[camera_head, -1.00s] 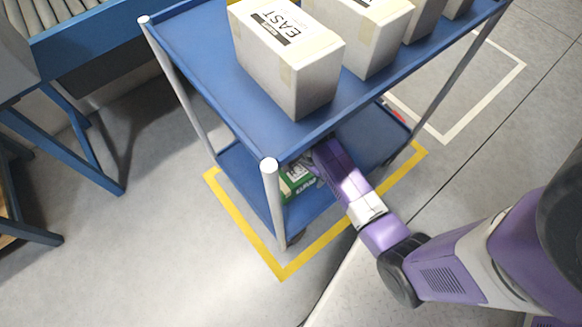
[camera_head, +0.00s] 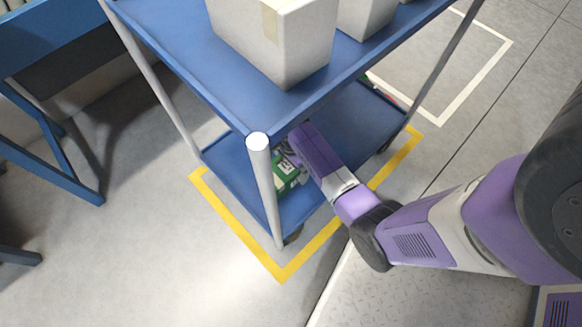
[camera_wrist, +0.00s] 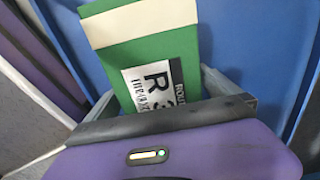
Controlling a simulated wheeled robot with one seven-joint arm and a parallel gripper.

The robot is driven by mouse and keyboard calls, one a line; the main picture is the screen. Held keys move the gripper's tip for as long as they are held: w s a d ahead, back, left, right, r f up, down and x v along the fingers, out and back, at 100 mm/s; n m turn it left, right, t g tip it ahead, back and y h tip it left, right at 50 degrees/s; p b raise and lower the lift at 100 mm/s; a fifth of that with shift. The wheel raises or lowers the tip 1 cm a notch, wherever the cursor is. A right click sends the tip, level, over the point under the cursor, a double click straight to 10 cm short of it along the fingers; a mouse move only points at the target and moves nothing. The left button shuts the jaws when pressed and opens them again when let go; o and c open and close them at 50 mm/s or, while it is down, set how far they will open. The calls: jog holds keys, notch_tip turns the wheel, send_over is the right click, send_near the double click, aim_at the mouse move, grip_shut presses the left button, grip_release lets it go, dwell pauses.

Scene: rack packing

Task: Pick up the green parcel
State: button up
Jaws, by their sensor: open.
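The green parcel (camera_head: 284,179) lies on the lower shelf of the blue cart, partly hidden by the front post and my arm. In the wrist view the green parcel (camera_wrist: 188,48) fills the upper middle, with a pale band at its far end and a white printed label. My gripper (camera_wrist: 157,90) is open, with one grey finger at each side of the parcel's near part. I cannot tell whether the fingers touch it. In the head view my gripper (camera_head: 287,153) is under the top shelf, beside the parcel and mostly hidden.
The blue cart (camera_head: 190,62) has pale boxes (camera_head: 285,45) on its top shelf, above my arm. Its front post (camera_head: 264,190) stands close to the parcel. A red and green item (camera_head: 384,93) shows at the lower shelf's far end.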

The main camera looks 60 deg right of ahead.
jog(key=shift+f, duration=0.3)
jog(key=c, duration=1.7)
jog(key=shift+c, duration=1.2)
jog(key=shift+r, duration=0.15)
